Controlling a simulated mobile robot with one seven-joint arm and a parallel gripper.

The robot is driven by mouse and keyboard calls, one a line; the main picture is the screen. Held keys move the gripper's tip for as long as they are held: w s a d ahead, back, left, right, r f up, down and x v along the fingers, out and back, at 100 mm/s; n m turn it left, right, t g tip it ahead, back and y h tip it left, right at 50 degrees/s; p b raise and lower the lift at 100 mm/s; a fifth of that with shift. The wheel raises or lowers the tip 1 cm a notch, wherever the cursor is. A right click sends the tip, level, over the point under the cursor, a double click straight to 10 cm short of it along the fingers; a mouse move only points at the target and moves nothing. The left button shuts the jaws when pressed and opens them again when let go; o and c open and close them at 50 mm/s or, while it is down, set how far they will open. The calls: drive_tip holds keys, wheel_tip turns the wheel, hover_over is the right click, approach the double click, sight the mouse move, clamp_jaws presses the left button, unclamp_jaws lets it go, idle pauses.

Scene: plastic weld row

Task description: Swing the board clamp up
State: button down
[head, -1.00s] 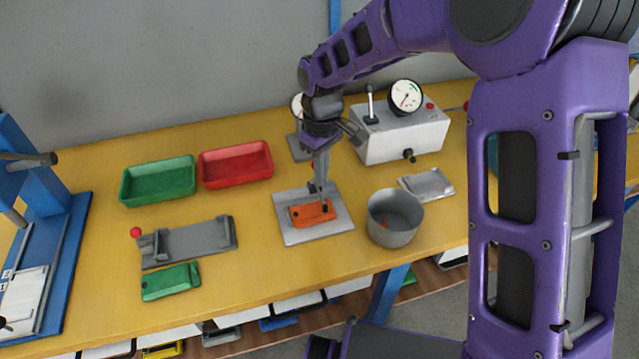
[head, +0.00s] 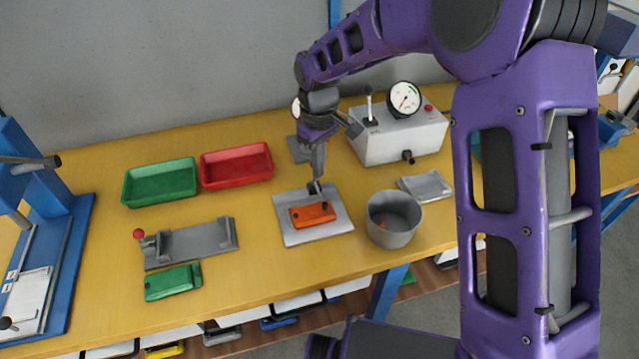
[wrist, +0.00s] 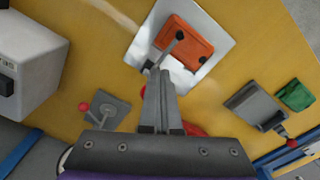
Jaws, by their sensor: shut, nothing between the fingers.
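An orange board (head: 313,213) lies on a pale square plate (head: 340,221) near the middle of the bench. In the wrist view the orange board (wrist: 190,52) carries a thin lever with a black knob (wrist: 180,35), which looks like the board clamp. My gripper (head: 316,187) is shut and empty, above the back edge of the plate. In the wrist view its fingertips (wrist: 160,92) point toward the lever's base, seemingly apart from it. My gripper partly hides the clamp in the head view.
A grey bin (head: 394,218) stands right of the plate. A gauge box (head: 400,133) is behind it. Green (head: 160,182) and red (head: 236,164) trays stand at the back left. A grey fixture with a red ball (head: 190,244) and a green board (head: 173,282) lie left.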

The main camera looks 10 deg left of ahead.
drive_tip(key=shift+w+a+f, duration=0.15)
drive_tip(key=shift+w+a, duration=0.15)
drive_tip(key=shift+w+a+p, duration=0.35)
drive_tip(key=shift+w+p, duration=0.05)
drive_tip(key=shift+w, duration=0.4)
